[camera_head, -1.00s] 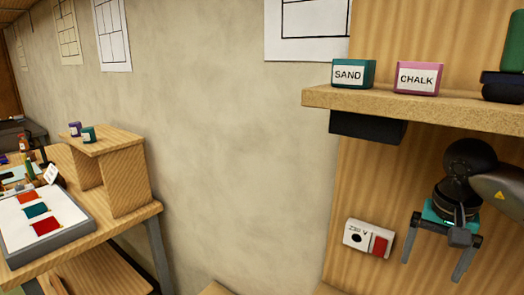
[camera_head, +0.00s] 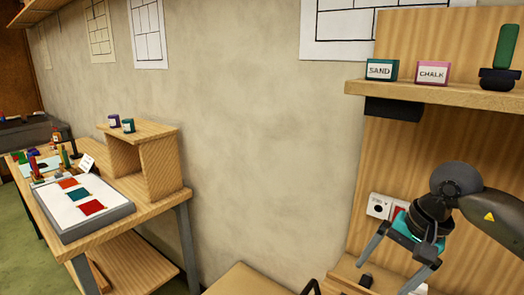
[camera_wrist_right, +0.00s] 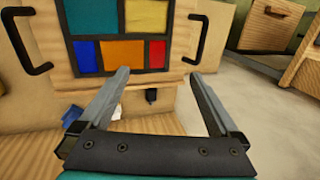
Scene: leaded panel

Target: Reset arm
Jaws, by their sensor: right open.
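My right gripper (camera_head: 395,276) is at the lower right of the head view, in front of the wooden back panel and below the shelf. Its two fingers are spread and nothing is between them. In the right wrist view the open fingers (camera_wrist_right: 160,85) point toward a wooden board with two black handles. That board carries a leaded panel (camera_wrist_right: 121,35) of teal, yellow, blue, orange and red panes. The fingertips overlap the board's lower edge in this view; I cannot tell the distance. My left gripper is not in view.
A shelf (camera_head: 450,93) holds a teal SAND block (camera_head: 381,69) and a pink CHALK block (camera_head: 432,72). A socket with a red switch (camera_head: 379,206) is on the panel behind my gripper. At left, a bench holds a grey tray (camera_head: 90,226) with coloured pieces on white paper.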

